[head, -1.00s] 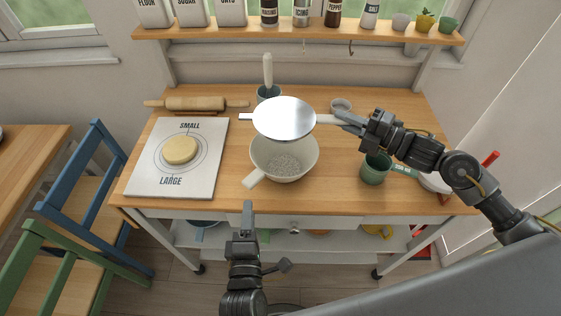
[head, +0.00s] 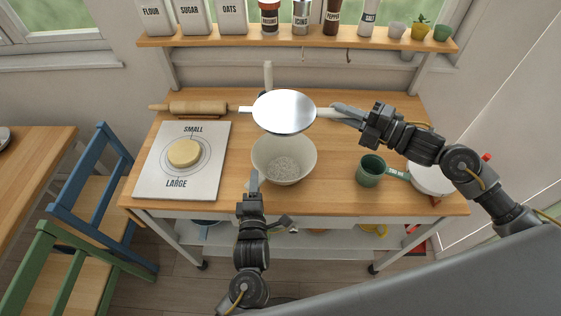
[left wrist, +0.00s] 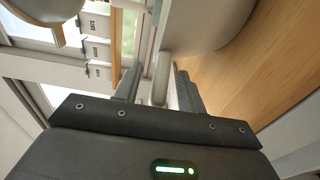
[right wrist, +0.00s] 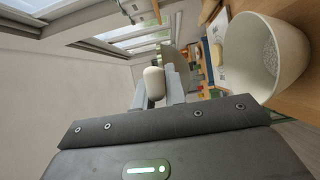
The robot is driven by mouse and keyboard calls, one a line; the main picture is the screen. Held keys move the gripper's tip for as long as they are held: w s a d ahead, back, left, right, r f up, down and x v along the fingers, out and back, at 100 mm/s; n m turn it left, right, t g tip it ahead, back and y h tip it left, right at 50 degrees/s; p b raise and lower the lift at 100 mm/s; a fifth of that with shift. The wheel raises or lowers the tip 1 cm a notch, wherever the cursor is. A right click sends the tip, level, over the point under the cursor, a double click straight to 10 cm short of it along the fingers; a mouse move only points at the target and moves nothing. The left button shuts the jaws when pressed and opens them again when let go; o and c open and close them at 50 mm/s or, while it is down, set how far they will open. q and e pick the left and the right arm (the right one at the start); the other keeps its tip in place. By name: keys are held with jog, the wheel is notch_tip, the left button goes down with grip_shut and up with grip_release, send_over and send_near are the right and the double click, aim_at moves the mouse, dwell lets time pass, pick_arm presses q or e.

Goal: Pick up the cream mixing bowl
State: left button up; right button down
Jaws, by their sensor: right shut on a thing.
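The cream mixing bowl (head: 298,177) stands upright on the worktop with pale grainy contents. It also shows in the right wrist view (right wrist: 296,75). My left gripper (head: 254,182) is at its near-left side, hiding most of its handle in the head view. In the left wrist view the pale handle (left wrist: 162,78) lies between the open fingers, with gaps on both sides, below the bowl wall (left wrist: 200,22). My right gripper (head: 340,112) is shut on the pale handle of a round, shiny metal utensil (head: 284,111), held above the bowl's far side.
A white board (head: 205,177) with dough (head: 184,153) lies to the left, a rolling pin (head: 198,108) behind it. A green cup (head: 370,171) stands right of the bowl. A shelf (head: 300,41) with jars runs along the back. Worktop between bowl and cup is clear.

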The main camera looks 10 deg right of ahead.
pick_arm(q)
jog(key=shift+x, duration=0.85)
pick_arm(e)
jog(key=shift+r, duration=0.35)
pick_arm(q)
jog(key=shift+c, duration=0.3)
jog(key=shift+a, duration=0.1)
grip_shut()
jog(key=shift+r, duration=0.15)
pick_arm(e)
jog(key=shift+r, duration=0.1)
